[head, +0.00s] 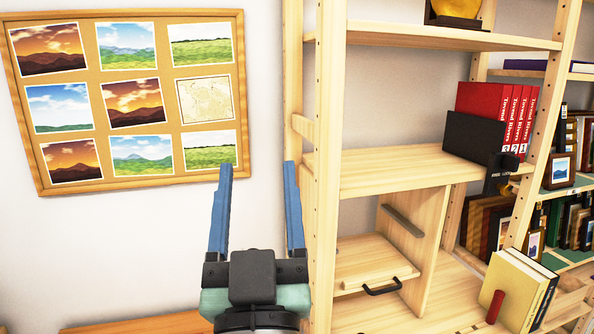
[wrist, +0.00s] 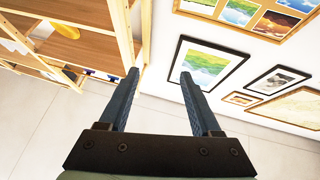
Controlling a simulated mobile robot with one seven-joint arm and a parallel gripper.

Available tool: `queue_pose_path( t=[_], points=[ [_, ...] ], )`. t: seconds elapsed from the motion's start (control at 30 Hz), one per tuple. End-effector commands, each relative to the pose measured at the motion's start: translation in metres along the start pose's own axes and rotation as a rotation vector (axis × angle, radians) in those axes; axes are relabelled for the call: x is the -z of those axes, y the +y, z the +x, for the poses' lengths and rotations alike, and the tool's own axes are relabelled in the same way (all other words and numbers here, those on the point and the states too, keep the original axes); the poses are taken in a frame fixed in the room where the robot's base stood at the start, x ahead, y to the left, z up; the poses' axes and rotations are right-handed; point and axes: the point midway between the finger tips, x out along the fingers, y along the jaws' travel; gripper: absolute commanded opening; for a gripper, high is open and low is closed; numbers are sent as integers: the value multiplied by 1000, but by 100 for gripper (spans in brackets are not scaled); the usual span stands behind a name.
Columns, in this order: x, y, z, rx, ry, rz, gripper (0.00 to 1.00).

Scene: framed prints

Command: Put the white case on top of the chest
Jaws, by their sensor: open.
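My gripper (head: 258,168) is raised in front of the white wall, just left of the wooden shelf unit. Its two blue fingers are wide apart with nothing between them. In the wrist view my gripper (wrist: 157,76) is also open and empty, with wall and floor beyond it. I cannot pick out a white case in either view. A flat orange-brown wooden surface (head: 150,322) shows at the bottom of the head view; too little shows to tell whether it is the chest.
The shelf unit (head: 327,150) stands close to my gripper's right. A pinboard of pictures (head: 130,100) hangs on the left. Framed prints (wrist: 210,62) hang on the wall; the floor (wrist: 60,130) looks clear.

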Motion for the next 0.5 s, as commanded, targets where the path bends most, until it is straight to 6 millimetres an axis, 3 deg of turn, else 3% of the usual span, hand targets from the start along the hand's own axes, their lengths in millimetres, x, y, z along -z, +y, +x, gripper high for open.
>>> queue_pose_path(
  t=[0.03,0.1,0.2,0.3,0.5],
  points=[
    [47,10,7,-19,72,-9,65],
    [92,21,8,-38,134,-19,65],
    [137,30,4,-57,196,-29,65],
    [160,34,-1,-67,228,-34,65],
    [167,36,-2,-70,237,-35,65]
  ],
)
